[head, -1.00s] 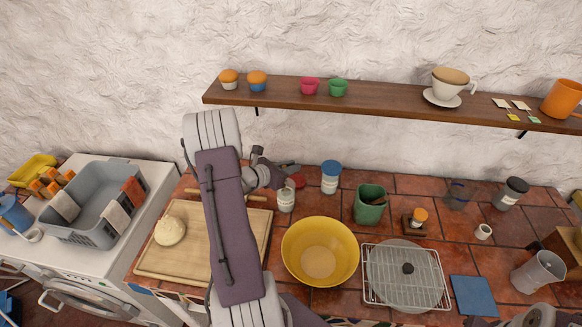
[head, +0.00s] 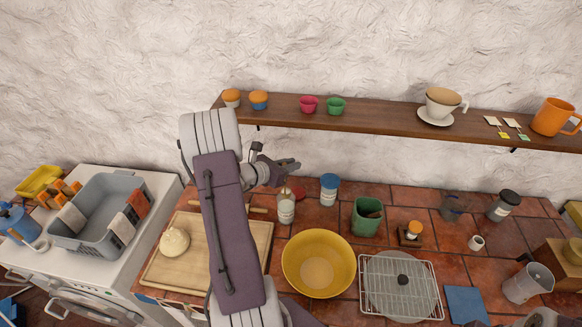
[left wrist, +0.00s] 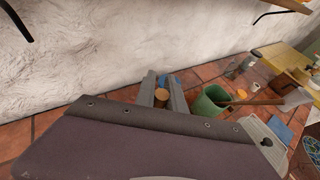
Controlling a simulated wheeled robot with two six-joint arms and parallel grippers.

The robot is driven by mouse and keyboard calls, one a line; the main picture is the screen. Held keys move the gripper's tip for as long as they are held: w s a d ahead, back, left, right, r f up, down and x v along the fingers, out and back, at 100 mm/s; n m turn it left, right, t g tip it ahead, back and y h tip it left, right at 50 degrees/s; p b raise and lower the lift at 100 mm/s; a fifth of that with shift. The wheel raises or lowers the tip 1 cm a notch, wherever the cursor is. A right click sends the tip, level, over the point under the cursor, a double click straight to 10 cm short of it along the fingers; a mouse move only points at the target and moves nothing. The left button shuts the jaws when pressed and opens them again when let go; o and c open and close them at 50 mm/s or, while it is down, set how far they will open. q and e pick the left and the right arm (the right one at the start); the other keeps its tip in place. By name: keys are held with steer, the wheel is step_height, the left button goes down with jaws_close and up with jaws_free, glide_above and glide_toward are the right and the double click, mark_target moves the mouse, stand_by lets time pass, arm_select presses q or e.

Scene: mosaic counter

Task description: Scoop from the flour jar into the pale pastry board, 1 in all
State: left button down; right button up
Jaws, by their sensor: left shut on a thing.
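The pale pastry board (head: 258,250) lies on the counter at the left, partly hidden behind my left arm, with a ball of dough (head: 174,242) on it. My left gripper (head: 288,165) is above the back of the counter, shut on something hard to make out. In the left wrist view a small brown round thing (left wrist: 161,96) shows between its fingers. Below the gripper stands a pale labelled jar (head: 286,210), with a red thing (head: 298,192) behind it. A blue-lidded jar (head: 328,190) stands to its right. I cannot tell which jar holds flour. My right gripper is not in view.
A yellow bowl (head: 318,263), green pot (head: 367,216) and wire rack (head: 400,285) stand right of the board. A shelf (head: 390,112) with cups runs along the wall above. A grey basket (head: 95,225) sits on the white appliance at left.

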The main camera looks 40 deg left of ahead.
arm_select(q)
step_height(320, 180, up, 2)
steer(key=shift+p, duration=0.4)
steer(key=s+a+f+p, duration=0.2)
steer(key=s+a, duration=0.3)
steer(key=s, duration=0.4)
steer(key=s+a+f+p, duration=0.2)
steer(key=s+a, duration=0.2)
steer(key=s, duration=0.6)
steer(key=s+a+f+p, duration=0.1)
steer(key=s+a+f, duration=0.2)
steer(key=s, duration=0.7)
steer(key=a, duration=0.2)
steer(key=shift+a+p, duration=0.3)
steer(key=shift+p, duration=0.1)
